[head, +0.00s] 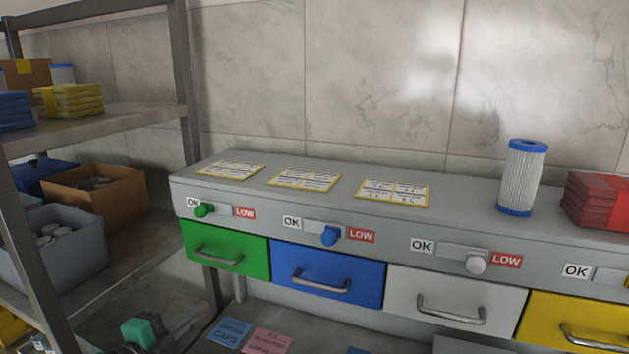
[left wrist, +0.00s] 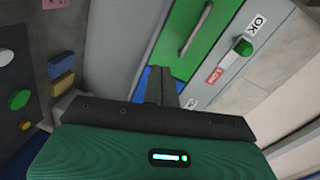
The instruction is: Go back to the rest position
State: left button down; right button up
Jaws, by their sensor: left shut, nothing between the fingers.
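My left gripper (head: 184,324) is low at the bottom left of the head view, in front of and below the green drawer (head: 226,250), apart from it. In the left wrist view its dark fingers (left wrist: 160,84) are together and empty, with the green drawer (left wrist: 188,42) behind them. The cabinet has a blue drawer (head: 328,275), a white drawer (head: 455,300) and a yellow drawer (head: 575,322), all closed. The green knob (head: 204,210) is at the OK side. The blue knob (head: 330,236) and white knob (head: 477,263) are near LOW. My right gripper is not in view.
A metal shelf (head: 130,118) at left holds a cardboard box (head: 125,190), a grey bin (head: 50,275) and yellow packs (head: 72,100). On the cabinet top are label cards (head: 303,180), a blue-ended filter (head: 523,178) and red packs (head: 597,200). Cards (head: 268,340) lie below the drawers.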

pick_arm(q)
jog(key=s+d+f+n+g+y, duration=0.1)
jog(key=s+f+n+g+y, duration=0.2)
jog(key=s+f+n+g, duration=0.75)
jog(key=s+d+f+n+g+y, duration=0.15)
jog(key=s+f+n, duration=0.55)
jog(key=s+f, duration=0.9)
notch_tip(320, 180, down, 32)
jog(key=s+g, duration=0.1)
jog(key=s, duration=0.2)
jog(key=s+a+f, duration=0.1)
jog(key=s+f, duration=0.8)
jog(key=s+a+f+g+y, duration=0.1)
jog(key=s+a+f, duration=0.1)
jog(key=s+f, duration=0.7)
jog(key=shift+s+a+m, duration=0.15)
jog(key=shift+a+m, duration=0.15)
jog(key=shift+m, duration=0.05)
